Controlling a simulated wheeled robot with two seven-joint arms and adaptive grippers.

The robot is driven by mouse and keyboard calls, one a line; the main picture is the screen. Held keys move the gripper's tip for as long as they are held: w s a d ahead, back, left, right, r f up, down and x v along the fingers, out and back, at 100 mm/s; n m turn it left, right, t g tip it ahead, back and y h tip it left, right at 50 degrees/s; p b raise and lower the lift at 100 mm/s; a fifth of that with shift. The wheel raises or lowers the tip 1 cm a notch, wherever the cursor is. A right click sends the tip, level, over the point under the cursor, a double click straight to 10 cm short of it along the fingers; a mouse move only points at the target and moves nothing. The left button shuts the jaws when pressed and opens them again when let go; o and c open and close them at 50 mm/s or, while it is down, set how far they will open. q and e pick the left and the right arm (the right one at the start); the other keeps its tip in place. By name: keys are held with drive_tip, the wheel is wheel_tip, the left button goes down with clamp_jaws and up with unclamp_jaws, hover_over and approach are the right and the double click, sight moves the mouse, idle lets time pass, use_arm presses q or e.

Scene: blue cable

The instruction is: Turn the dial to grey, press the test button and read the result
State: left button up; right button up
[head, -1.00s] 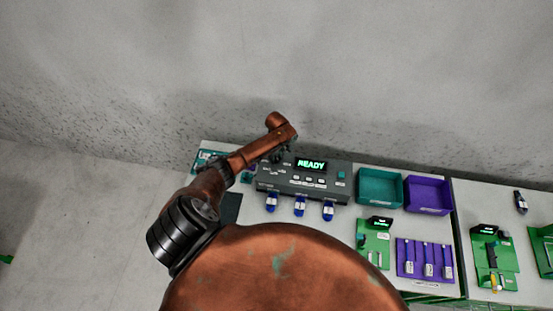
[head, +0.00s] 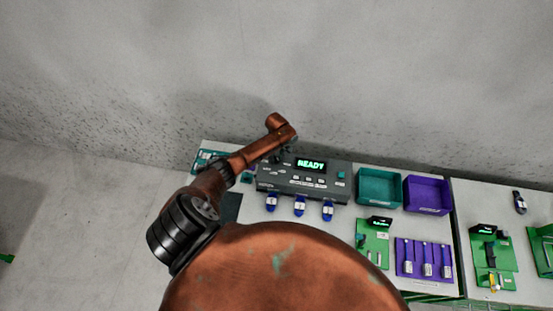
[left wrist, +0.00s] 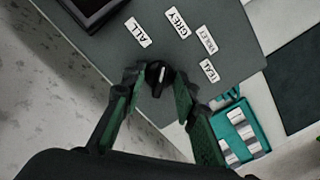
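The dark grey tester (head: 335,190) stands at the back of the table, with a lit display (head: 311,165) that reads READY. A teal square button (head: 341,174) sits right of the display; I cannot read its label. In the left wrist view the black dial (left wrist: 158,78) has a white mark pointing up and slightly right, roughly toward the GREY label (left wrist: 178,22). ALL, VIOLET and TEAL labels lie around it. My left gripper (left wrist: 158,82) has its fingers on either side of the dial, seemingly with small gaps. My right gripper is not in view.
Blue-ended plugs (head: 299,206) lie in front of the tester. A teal bin (head: 380,187) and a purple bin (head: 428,194) stand to its right, with a green fixture (head: 374,240) and a purple holder (head: 425,260) in front. A wall rises behind.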

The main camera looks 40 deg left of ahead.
use_arm(q)
drive_tip(key=shift+a+r, duration=0.1)
drive_tip(key=shift+r, duration=3.45)
